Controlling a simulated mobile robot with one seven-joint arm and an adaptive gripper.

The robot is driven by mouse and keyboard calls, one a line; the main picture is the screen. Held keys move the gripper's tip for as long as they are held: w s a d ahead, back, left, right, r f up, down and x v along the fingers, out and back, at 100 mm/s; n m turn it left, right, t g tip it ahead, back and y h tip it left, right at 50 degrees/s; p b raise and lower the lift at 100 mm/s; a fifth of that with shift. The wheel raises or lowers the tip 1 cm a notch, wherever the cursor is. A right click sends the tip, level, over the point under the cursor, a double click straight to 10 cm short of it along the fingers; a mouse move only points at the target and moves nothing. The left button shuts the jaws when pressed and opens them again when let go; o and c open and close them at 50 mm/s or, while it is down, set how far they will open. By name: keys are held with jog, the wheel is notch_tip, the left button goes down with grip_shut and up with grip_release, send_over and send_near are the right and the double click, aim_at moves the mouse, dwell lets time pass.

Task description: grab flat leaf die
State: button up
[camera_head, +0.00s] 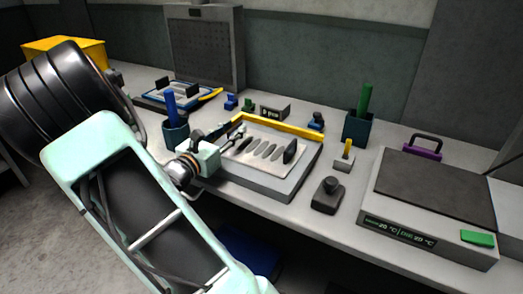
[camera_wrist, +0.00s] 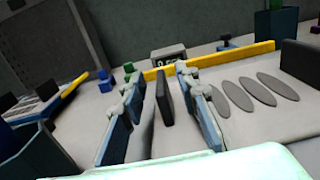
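Several flat grey leaf-shaped dies lie in a row on the pale tray (camera_head: 285,181); one die (camera_head: 265,150) near the row's middle shows in the head view. In the wrist view, flat dies, such as this one (camera_wrist: 257,92), lie right of my gripper (camera_wrist: 165,120). My gripper is open over the tray's left part, its blue fingers apart. A dark upright piece (camera_wrist: 165,97) stands between the fingers in this view, with a grey strip beside it; I cannot tell whether either touches a finger. The gripper partly hides the tray's left end in the head view.
A dark upright block (camera_head: 290,152) stands at the row's right end. A yellow bar (camera_head: 280,128) runs along the tray's back. A dark cup (camera_head: 176,133) is left, a hot plate (camera_head: 435,185) right. A black knobbed block (camera_head: 327,195) sits in front.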

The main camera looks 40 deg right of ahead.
jog(key=shift+x, duration=0.8)
jog(key=shift+c, duration=0.6)
grip_shut()
